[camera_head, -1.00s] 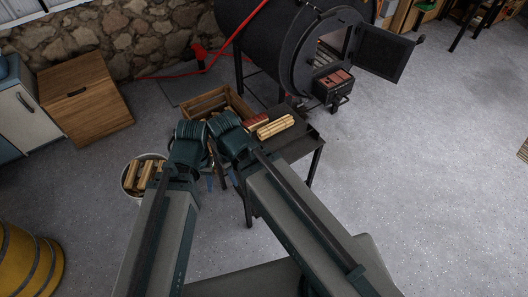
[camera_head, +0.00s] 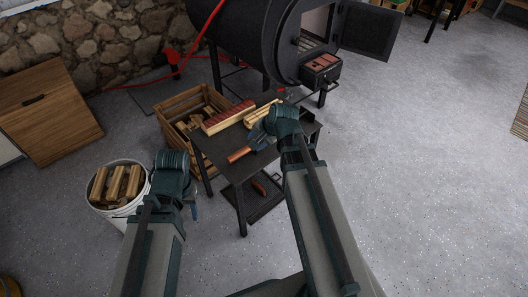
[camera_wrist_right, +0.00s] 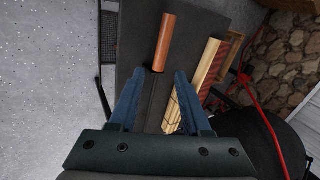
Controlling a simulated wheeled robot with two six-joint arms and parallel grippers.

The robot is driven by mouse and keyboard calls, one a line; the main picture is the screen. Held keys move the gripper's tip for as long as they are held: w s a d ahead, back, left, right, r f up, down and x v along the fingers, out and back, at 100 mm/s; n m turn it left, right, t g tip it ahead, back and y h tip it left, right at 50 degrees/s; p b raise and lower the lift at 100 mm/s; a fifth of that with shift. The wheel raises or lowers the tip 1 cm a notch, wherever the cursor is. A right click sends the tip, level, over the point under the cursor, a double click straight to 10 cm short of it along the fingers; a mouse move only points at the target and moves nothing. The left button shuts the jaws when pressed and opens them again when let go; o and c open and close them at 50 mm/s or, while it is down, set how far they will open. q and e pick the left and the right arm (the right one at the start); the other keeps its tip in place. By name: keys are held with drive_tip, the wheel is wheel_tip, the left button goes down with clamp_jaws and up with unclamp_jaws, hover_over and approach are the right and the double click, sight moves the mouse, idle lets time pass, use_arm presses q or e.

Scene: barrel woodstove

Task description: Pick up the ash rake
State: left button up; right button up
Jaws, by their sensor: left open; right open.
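A tool with an orange-brown wooden handle (camera_head: 238,155) lies on the dark metal table (camera_head: 212,152), seemingly the ash rake; its head is hidden. In the right wrist view its handle (camera_wrist_right: 165,42) is ahead of the fingertips, and a dark shaft seems to run back between the fingers. My right gripper (camera_head: 260,139) is open above the table, beside the handle; it also shows in the right wrist view (camera_wrist_right: 157,80). Contact with the tool cannot be told. My left gripper (camera_head: 192,204) is open, low and left of the table, away from the tool.
A red-and-wood block (camera_head: 229,117) and a pale wood bundle (camera_head: 259,114) lie at the table's back. A wooden crate (camera_head: 178,120) stands behind it, a bucket of firewood (camera_head: 119,188) to the left. The barrel stove (camera_head: 250,40) has its door open. Floor at right is clear.

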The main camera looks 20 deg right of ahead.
sight(248, 149)
drive_tip(key=shift+m+t, duration=0.3)
drive_tip(key=shift+m, duration=0.4)
drive_tip(key=w+f+b, duration=0.1)
drive_tip(key=f+b, duration=0.1)
drive_tip(key=w+f+b, duration=0.2)
drive_tip(key=f+b, duration=0.1)
drive_tip(key=w+f+b, duration=0.2)
drive_tip(key=f, duration=0.1)
drive_tip(key=shift+w+d+f+b, duration=0.1)
drive_tip(key=shift+d+f+b, duration=0.05)
drive_tip(key=shift+d+b, duration=0.25)
drive_tip(key=shift+w+a+f, duration=0.1)
drive_tip(key=shift+w+f, duration=0.05)
use_arm(q)
wheel_tip(248, 149, down, 9)
use_arm(e)
drive_tip(key=b+x, duration=0.4)
drive_tip(key=x, duration=0.1)
drive_tip(key=shift+w+a, duration=0.1)
drive_tip(key=shift+w, duration=0.05)
use_arm(q)
wheel_tip(248, 149, down, 4)
drive_tip(key=shift+a+f, duration=0.1)
use_arm(e)
clamp_jaws()
